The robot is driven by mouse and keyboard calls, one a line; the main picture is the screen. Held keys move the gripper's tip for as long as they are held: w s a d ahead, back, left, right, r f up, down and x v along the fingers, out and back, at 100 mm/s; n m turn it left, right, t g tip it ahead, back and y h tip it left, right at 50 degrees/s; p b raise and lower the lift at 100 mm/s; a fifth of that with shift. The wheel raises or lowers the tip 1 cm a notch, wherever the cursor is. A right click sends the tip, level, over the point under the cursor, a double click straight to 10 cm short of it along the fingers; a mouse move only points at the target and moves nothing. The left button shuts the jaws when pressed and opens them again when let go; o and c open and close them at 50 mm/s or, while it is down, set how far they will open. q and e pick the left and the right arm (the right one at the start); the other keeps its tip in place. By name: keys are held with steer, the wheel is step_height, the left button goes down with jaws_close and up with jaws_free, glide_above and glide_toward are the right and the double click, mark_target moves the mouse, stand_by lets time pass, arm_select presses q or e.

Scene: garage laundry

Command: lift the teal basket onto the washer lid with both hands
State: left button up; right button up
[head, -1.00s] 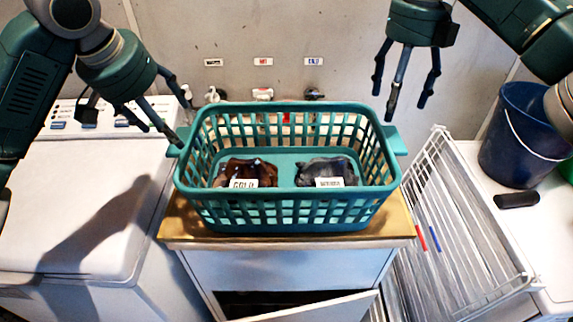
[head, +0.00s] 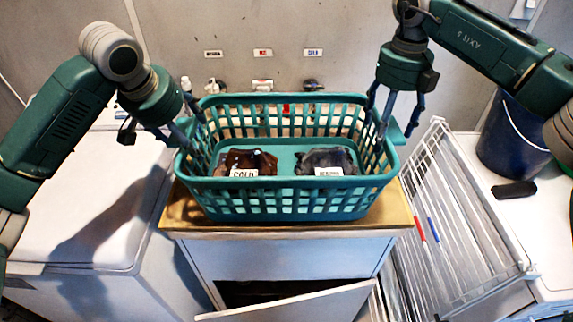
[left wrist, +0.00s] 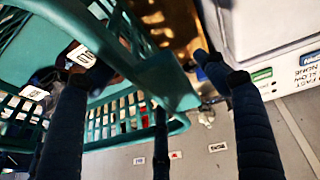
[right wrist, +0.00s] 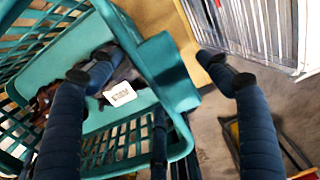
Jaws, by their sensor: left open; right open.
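The teal basket (head: 290,205) stands upright on a wooden-topped cabinet and holds a brown bundle (head: 247,160) and a dark grey bundle (head: 325,158), each with a white label. My left gripper (head: 190,140) is open at the basket's left end, its fingers on either side of the handle tab (left wrist: 165,80). My right gripper (head: 382,125) is open at the right end, its fingers on either side of that handle tab (right wrist: 165,70). Contact with the tabs is hard to tell. The white washer (head: 80,200) with its closed lid stands left of the cabinet.
The wooden cabinet top (head: 190,215) is just larger than the basket. A cabinet door (head: 300,303) hangs open below. A white drying rack (head: 450,230) stands close on the right, with a blue bucket (head: 510,140) and a dark object (head: 514,190) beyond. Taps line the wall behind.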

arm_select(q)
steer(key=shift+w+f, duration=0.15)
steer(key=shift+f, duration=0.15)
arm_select(e)
steer(key=shift+f, duration=0.3)
arm_select(q)
steer(key=shift+c, duration=0.7)
arm_select(e)
steer(key=shift+c, duration=0.8)
arm_select(q)
steer(key=c, duration=1.6)
arm_select(e)
steer(key=c, duration=1.6)
arm_select(q)
steer(key=shift+r, duration=0.15)
steer(key=shift+c, duration=0.2)
arm_select(e)
steer(key=shift+r, duration=0.1)
arm_select(q)
steer(key=shift+r, duration=0.1)
arm_select(e)
steer(key=shift+r, duration=0.1)
